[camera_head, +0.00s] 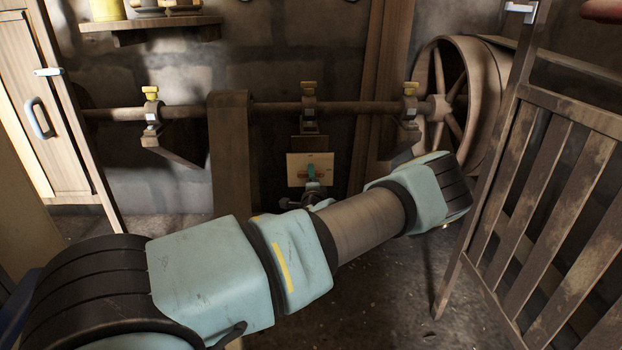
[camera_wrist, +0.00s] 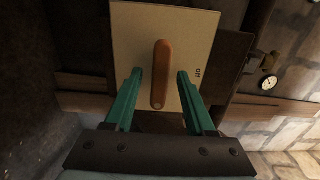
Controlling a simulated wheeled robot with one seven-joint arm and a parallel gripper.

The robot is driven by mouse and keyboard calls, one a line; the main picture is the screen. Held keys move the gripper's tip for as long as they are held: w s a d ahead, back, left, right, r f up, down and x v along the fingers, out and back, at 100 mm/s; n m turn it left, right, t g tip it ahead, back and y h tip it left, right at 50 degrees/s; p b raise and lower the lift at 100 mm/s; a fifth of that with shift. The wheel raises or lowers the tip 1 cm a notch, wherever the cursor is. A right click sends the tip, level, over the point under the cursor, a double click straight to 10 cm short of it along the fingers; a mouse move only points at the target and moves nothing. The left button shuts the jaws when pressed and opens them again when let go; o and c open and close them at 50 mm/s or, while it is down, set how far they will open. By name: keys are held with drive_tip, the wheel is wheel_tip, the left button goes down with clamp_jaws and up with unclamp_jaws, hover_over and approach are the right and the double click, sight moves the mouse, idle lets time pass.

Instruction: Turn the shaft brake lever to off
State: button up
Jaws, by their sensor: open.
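The shaft brake lever (camera_wrist: 161,75) is an orange-brown rounded bar in front of a pale plate (camera_wrist: 205,42), standing nearly upright in the wrist view. My gripper (camera_wrist: 160,72) is open, with one teal finger on each side of the lever. Gaps show between the lever and both fingers. In the head view the pale plate (camera_head: 296,161) is below the shaft, with my gripper (camera_head: 312,172) in front of it. The lever is too small to tell there.
A horizontal shaft (camera_head: 275,107) with yellow-topped bearings runs along the block wall to a large spoked wheel (camera_head: 450,95) at right. A slatted wooden gate (camera_head: 555,190) stands at near right. A wooden post (camera_head: 231,150) is left of the plate. A gauge (camera_wrist: 268,83) shows at right.

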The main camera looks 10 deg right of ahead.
clamp_jaws()
idle(0.3)
drive_tip(key=shift+n, duration=0.3)
drive_tip(key=n+p, duration=0.1)
drive_tip(key=n, duration=1.6)
idle(0.4)
drive_tip(key=shift+n, duration=0.3)
